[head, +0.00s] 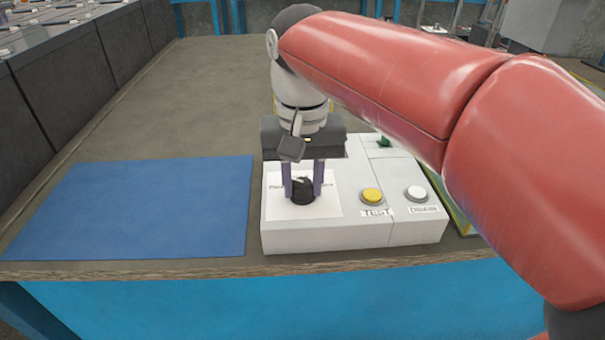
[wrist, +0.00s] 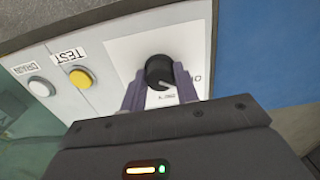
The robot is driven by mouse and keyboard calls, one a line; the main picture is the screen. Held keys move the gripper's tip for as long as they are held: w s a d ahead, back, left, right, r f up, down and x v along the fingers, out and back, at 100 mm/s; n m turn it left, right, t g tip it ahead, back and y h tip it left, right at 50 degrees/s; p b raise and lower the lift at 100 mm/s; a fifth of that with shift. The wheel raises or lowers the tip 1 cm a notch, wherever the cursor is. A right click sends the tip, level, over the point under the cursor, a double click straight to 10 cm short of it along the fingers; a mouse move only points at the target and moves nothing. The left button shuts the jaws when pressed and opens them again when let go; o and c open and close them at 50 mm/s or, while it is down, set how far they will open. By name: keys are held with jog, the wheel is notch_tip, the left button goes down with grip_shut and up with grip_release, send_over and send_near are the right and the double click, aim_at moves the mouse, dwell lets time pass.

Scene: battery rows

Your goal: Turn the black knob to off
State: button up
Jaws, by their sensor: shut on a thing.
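The black knob (head: 302,190) sits on a white plate on the left part of a white control box (head: 290,236). In the wrist view the knob (wrist: 159,71) shows a pale pointer line at its lower right side, with partly hidden lettering around it. My gripper (head: 302,186) comes down from above, and its two purple-grey fingers are shut on the knob, one on each side. The fingers also show in the wrist view (wrist: 158,85). They cover part of the plate's markings, so I cannot read the knob's setting with certainty.
A yellow button (head: 371,195) marked TEST and a white button (head: 417,193) stand right of the knob. A green part (head: 384,141) is at the box's back. A blue mat (head: 140,207) lies left on the table. My red arm hides the right side.

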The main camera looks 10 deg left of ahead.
aim_at(302, 183)
jog(key=shift+n, duration=0.3)
dwell(0.4)
jog(key=o, duration=1)
jog(key=shift+c, duration=0.2)
notch_tip(302, 183, up, 8)
jog(key=shift+f, duration=0.1)
